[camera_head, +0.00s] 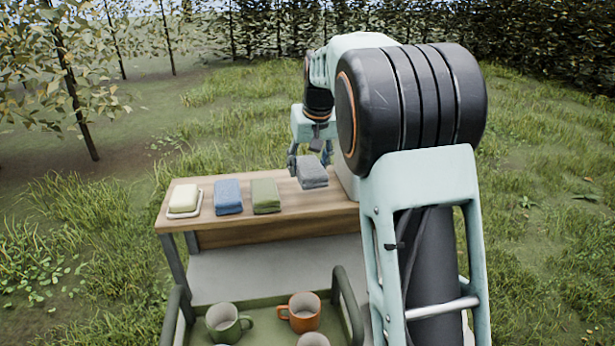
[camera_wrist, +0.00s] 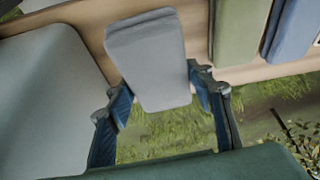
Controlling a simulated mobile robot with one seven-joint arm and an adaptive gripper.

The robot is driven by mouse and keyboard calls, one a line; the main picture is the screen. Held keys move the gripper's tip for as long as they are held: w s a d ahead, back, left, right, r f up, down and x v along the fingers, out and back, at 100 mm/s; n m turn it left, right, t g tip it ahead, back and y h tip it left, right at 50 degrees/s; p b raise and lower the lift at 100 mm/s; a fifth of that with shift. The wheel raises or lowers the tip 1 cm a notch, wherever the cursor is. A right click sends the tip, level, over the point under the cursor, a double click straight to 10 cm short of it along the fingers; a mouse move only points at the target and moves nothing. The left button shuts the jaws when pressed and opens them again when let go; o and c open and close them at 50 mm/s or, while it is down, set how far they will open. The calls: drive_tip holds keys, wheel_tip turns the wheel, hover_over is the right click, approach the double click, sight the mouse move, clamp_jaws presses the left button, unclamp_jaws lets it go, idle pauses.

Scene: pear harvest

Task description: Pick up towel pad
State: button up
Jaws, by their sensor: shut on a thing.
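A grey folded towel pad (camera_head: 313,174) is at the right part of the wooden bench. My gripper (camera_head: 310,158) is at its far end, with the fingers on either side. In the wrist view the grey pad (camera_wrist: 148,55) sits between the two blue-dark fingertips of my gripper (camera_wrist: 162,98), which is shut on it. The pad's near end overlaps the bench top, and the grass shows past its held end. I cannot tell clearly how far it is above the wood. A green towel pad (camera_head: 265,196) and a blue towel pad (camera_head: 228,197) lie to its left.
The wooden bench (camera_head: 270,221) also holds a pale block on a white dish (camera_head: 186,200) at the left. A pale box (camera_head: 347,178) stands just right of the grey pad. A green tray (camera_head: 262,338) in front holds mugs, including an orange one (camera_head: 304,312).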

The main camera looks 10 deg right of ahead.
sight(308, 166)
drive_tip(key=s+r, duration=0.3)
drive_tip(key=shift+a+r, duration=0.1)
drive_tip(key=shift+r, duration=0.2)
drive_tip(key=s+r+b, duration=0.2)
drive_tip(key=s+r, duration=0.2)
drive_tip(key=s, duration=0.5)
drive_tip(key=shift+a, duration=0.35)
drive_tip(key=shift+s+r, duration=0.1)
